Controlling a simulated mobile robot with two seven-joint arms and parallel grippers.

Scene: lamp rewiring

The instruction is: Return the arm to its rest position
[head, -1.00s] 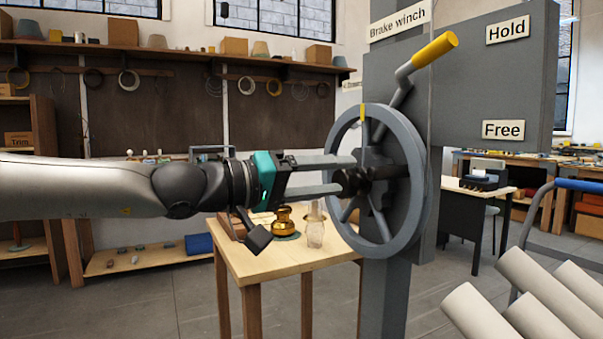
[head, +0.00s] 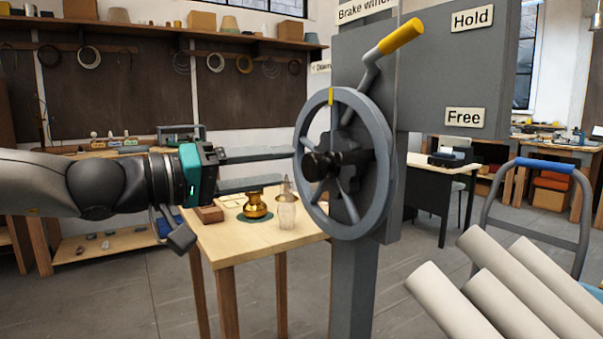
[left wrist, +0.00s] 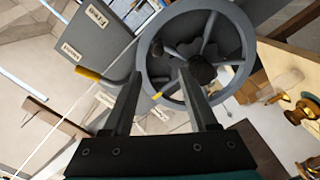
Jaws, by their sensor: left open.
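My left gripper (head: 286,168) comes in from the left in the head view, open and empty. Its fingers point at the grey handwheel (head: 378,205) of the brake winch, with the tips close to the wheel's left rim. I cannot tell the exact gap. The dark hub knob (head: 322,165) stands clear of the fingers, to their right. In the left wrist view the open fingers (left wrist: 160,76) show with the wheel (left wrist: 243,70) beyond them. A yellow-gripped crank lever (head: 401,36) points up right above the wheel. My right gripper is not in view.
A wooden table (head: 225,248) below holds a brass piece (head: 256,206), a clear glass piece (head: 286,212) and small items. Pale tubes (head: 490,285) stand at the lower right, near a blue-handled cart (head: 545,164). Signs read "Hold" (head: 472,19) and "Free" (head: 465,117).

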